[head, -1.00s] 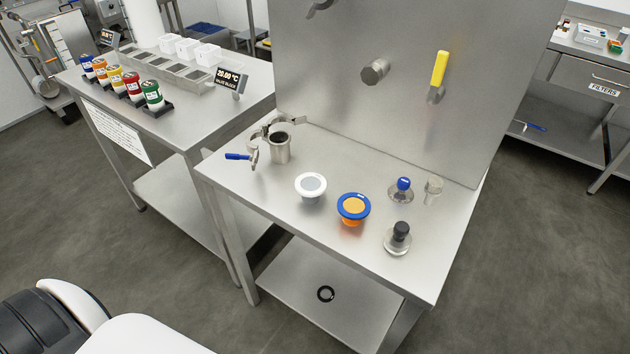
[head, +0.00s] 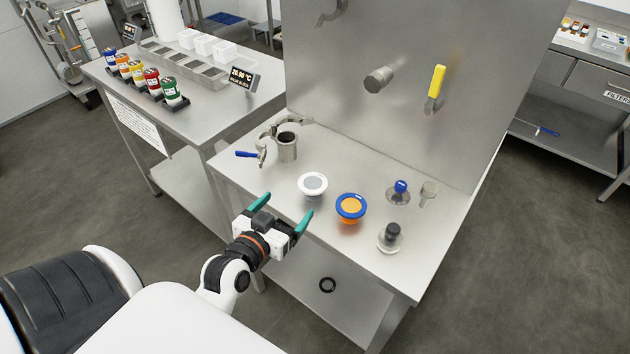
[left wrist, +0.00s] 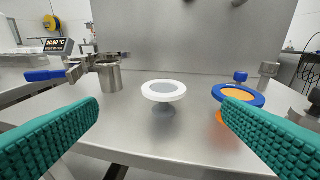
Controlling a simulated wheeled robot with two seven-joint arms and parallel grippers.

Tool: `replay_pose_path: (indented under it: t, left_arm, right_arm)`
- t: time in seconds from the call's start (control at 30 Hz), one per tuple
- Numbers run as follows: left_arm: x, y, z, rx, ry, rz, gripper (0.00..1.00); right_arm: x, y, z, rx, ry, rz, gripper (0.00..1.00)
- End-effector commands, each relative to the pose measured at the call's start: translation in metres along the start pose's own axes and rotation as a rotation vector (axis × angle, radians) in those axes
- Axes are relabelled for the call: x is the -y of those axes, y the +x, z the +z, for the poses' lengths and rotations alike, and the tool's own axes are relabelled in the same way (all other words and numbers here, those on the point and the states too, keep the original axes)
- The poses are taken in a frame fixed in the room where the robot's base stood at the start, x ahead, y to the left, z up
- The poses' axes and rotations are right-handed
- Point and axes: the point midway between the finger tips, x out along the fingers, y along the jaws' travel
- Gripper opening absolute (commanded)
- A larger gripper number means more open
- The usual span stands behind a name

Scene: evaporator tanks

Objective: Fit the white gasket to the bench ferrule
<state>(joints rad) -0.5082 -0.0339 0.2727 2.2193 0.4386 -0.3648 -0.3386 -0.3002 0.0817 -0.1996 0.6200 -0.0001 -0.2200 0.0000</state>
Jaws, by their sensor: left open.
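The white gasket (head: 313,181) is a white ring around a grey disc. It sits on a small grey stand on the steel bench, and it also shows in the left wrist view (left wrist: 163,91). A steel cylinder with an open top (head: 287,149), which looks like the bench ferrule, stands behind it to the left with an open clamp (head: 270,130) around its top; it also shows in the left wrist view (left wrist: 109,76). My left gripper (head: 286,209) is open and empty at the bench's front edge, its green fingers either side of the white gasket in the wrist view. My right gripper is not in view.
A blue ring with an orange centre (head: 351,207) sits right of the white gasket. A blue-knobbed piece (head: 400,190) and a black-knobbed piece (head: 391,236) stand farther right. A steel panel (head: 400,50) rises behind.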

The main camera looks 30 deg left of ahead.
Motion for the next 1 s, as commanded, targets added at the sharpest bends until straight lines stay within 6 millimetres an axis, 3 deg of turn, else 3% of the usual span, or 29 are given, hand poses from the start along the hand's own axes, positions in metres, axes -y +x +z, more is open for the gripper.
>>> replay_pose_path:
  t: [0.2, 0.47, 0.7, 1.0]
  left_arm:
    - [0.001, 0.04, 0.002, -0.001, -0.002, -0.001, 0.89]
    - [0.002, 0.062, 0.0, -0.002, -0.002, -0.002, 0.89]
    - [0.006, 0.097, -0.002, -0.002, -0.002, -0.002, 0.89]
    - [0.006, 0.109, -0.004, -0.004, -0.001, -0.001, 0.89]
  right_arm:
    - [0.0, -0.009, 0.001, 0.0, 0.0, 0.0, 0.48]
    - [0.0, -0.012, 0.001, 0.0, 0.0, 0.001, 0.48]
    - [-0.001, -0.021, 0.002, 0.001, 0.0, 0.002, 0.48]
    - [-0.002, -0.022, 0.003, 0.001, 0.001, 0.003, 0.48]
